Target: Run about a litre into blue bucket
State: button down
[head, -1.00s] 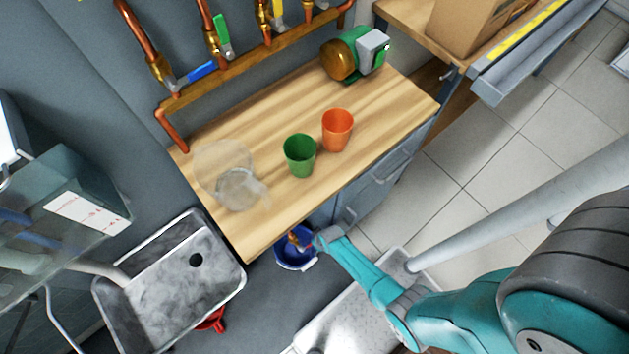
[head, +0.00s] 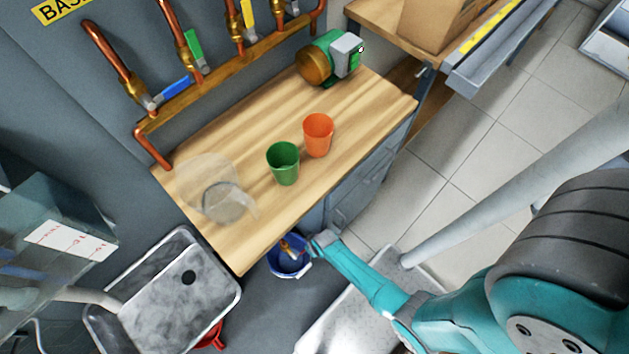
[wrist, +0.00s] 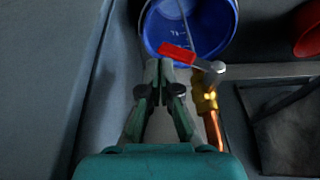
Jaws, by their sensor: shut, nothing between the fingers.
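The blue bucket (head: 287,268) sits low beside the cabinet, in front of the workbench. In the wrist view, the bucket (wrist: 215,28) is open towards me at the top, with faint marks inside and a thin pale line across it; I cannot tell whether that line is water or the handle. A brass tap (wrist: 204,98) on a copper pipe stands at its rim, with a red lever (wrist: 178,54) reaching left over the bucket's edge. My gripper (wrist: 166,68) is shut and empty, its fingertips just below and close to the lever; contact is unclear. The water level is unclear.
On the wooden bench (head: 345,115) stand a green cup (head: 283,163), an orange cup (head: 318,135), a clear jug (head: 215,190) and a green pump (head: 325,60). A grey sink (head: 180,285) is at the lower left. Pipes with coloured valve levers line the wall.

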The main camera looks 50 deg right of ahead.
jog(key=v, duration=0.9)
jog(key=shift+r, duration=0.25)
dwell(6.8)
